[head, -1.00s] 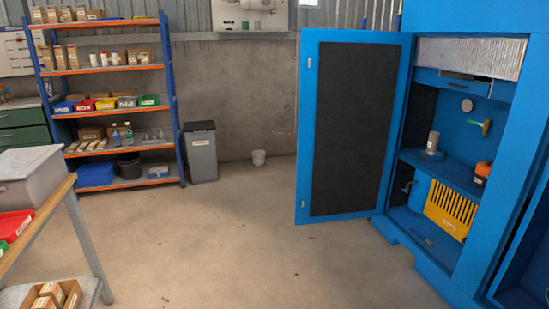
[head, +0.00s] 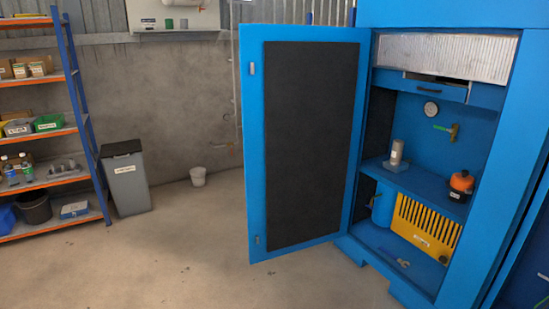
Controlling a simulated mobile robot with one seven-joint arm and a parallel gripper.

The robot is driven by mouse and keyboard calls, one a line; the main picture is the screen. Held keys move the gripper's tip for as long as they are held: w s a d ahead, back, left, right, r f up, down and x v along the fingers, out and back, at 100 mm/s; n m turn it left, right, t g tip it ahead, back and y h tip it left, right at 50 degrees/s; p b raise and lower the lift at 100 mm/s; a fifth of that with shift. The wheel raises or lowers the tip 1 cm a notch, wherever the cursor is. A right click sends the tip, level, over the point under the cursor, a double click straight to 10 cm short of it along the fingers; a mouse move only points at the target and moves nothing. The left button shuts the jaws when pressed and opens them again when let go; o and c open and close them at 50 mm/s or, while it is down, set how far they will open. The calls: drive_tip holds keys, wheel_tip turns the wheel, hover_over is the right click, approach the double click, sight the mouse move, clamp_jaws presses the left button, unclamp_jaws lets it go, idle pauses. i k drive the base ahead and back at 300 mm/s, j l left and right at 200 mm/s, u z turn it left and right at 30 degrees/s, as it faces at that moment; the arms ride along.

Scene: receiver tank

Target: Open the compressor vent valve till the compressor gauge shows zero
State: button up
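The blue compressor cabinet (head: 370,32) stands open on the right of the head view. A small round gauge (head: 431,109) with a pale face is on its back wall; its needle and numbers are too small to read. To the right and a little below is a brass valve (head: 454,133) with a green lever (head: 441,128). The lever points left and lies roughly level. I cannot tell from its pose whether the valve is open, and no label on it is readable. My gripper is not in view.
The cabinet door (head: 252,160) is swung wide open to the left. Inside are a grey cylinder (head: 396,153), an orange-and-black part (head: 461,184) and a yellow slotted guard (head: 425,228). The floor (head: 190,265) in front is clear.

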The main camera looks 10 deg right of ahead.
sight(451, 130)
drive_tip(key=i+l+z, duration=0.1)
drive_tip(key=i+z, duration=0.4)
drive_tip(key=i+j+z, duration=0.1)
drive_tip(key=i+z, duration=0.4)
drive_tip(key=i+l+z, duration=0.25)
drive_tip(key=i, duration=0.25)
drive_tip(key=i+z, duration=0.3)
drive_tip(key=i, duration=0.2)
drive_tip(key=i+l, duration=0.1)
drive_tip(key=i, duration=0.2)
drive_tip(key=i+l, duration=0.15)
drive_tip(key=i, duration=0.2)
drive_tip(key=i+l+z, duration=0.2)
drive_tip(key=l, duration=0.1)
